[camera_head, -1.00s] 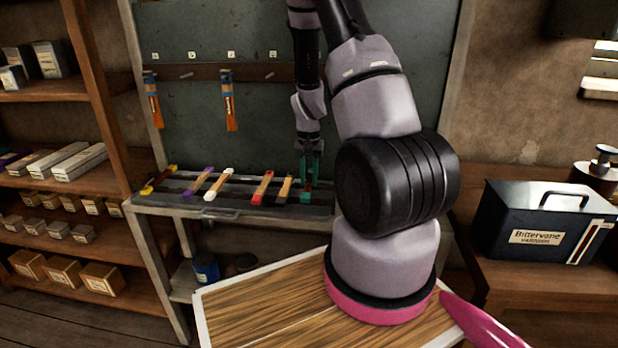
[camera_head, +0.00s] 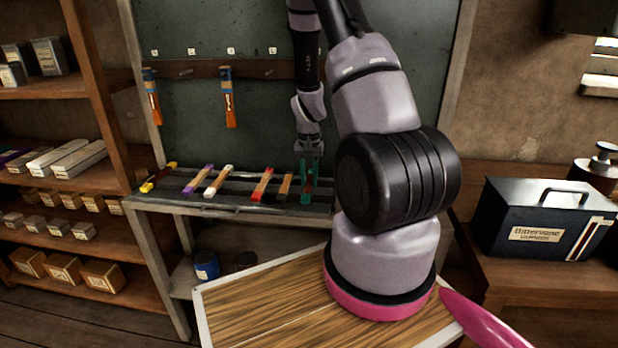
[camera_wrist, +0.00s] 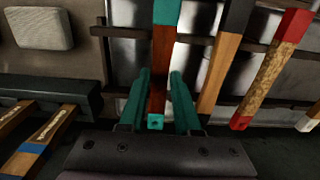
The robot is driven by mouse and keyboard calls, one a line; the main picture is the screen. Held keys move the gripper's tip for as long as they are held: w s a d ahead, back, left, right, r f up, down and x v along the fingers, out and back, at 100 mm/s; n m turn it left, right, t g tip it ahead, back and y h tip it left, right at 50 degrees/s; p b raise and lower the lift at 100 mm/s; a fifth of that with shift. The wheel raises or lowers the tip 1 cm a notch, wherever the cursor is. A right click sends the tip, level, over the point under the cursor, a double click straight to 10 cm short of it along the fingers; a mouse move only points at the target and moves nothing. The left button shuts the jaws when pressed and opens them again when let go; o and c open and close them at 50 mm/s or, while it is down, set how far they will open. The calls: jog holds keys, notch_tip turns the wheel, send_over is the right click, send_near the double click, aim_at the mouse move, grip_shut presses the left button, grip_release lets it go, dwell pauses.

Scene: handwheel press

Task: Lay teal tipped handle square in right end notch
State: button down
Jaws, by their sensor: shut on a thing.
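The teal tipped handle (camera_wrist: 160,62) is reddish-brown wood with a teal band at each end. It lies at the right end of the row in the head view, where its teal near end (camera_head: 305,198) shows under my gripper (camera_head: 311,166). In the wrist view my gripper (camera_wrist: 160,88), with teal fingers, is shut on the handle, one finger on each side. The handle runs nearly straight across the dark notched rail (camera_wrist: 118,30) of the rack, close to the rail's end. I cannot tell whether it is seated in the end notch or just above it.
A black tipped handle (camera_wrist: 220,65) lies beside it, slightly slanted, then a red tipped handle (camera_wrist: 272,68). White, purple and yellow tipped handles (camera_head: 158,177) lie further left on the bench rack (camera_head: 240,209). Two brushes (camera_head: 228,100) hang on the board behind.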

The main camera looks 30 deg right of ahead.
jog(key=shift+f, duration=0.15)
jog(key=shift+c, duration=0.7)
grip_release()
jog(key=shift+r, duration=3.5)
